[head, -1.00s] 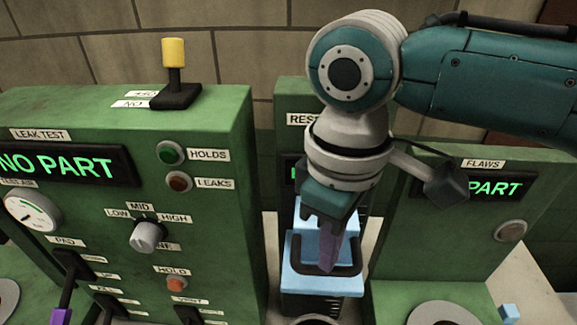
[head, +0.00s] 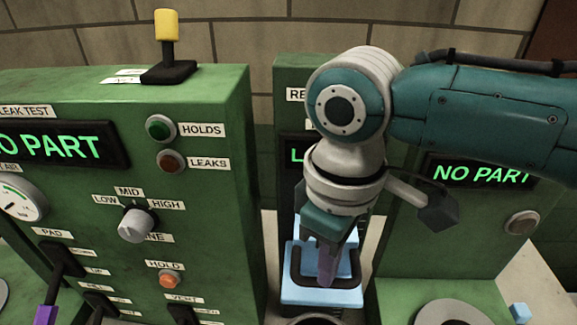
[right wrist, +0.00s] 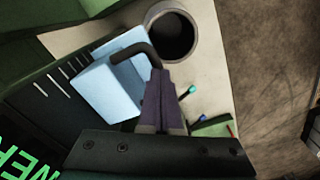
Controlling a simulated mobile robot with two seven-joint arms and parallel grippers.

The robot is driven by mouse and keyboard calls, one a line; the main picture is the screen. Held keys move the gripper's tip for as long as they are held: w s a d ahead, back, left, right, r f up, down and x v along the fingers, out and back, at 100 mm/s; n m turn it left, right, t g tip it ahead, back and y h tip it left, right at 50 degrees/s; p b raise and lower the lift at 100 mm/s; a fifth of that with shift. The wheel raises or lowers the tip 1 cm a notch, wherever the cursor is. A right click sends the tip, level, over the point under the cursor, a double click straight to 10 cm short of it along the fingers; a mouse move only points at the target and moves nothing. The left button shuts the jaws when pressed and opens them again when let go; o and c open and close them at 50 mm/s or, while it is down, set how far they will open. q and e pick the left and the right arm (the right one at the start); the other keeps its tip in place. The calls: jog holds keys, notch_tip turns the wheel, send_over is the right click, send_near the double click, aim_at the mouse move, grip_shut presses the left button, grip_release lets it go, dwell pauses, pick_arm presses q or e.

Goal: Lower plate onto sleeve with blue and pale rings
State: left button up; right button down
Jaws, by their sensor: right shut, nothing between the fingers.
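A light blue plate (head: 315,297) with a dark U-shaped handle (head: 296,268) sits low on the middle green machine. In the right wrist view the plate (right wrist: 108,88) shows as a pale blue block beside a graduated black column. My right gripper (head: 327,280) is shut, its purple fingers at the handle; whether they touch it I cannot tell. The fingers (right wrist: 160,88) also show together in the right wrist view, over the handle's end. A sleeve with blue and pale rings cannot be made out. My left gripper is out of view.
The leak test machine (head: 215,110) with knob, buttons and levers stands left. The flaws machine (head: 420,262), reading NO PART, stands right. A grey, dark-mouthed cylinder (right wrist: 190,12) is beside the plate. Small coloured pegs (right wrist: 188,91) lie near the fingers.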

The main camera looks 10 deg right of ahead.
aim_at(324, 297)
jog(key=shift+f+b, duration=2.8)
jog(key=shift+f, duration=1.15)
jog(key=shift+r, duration=0.15)
notch_tip(324, 297, up, 8)
jog(key=p, duration=0.8)
jog(key=shift+p, duration=0.35)
jog(key=shift+s, duration=0.1)
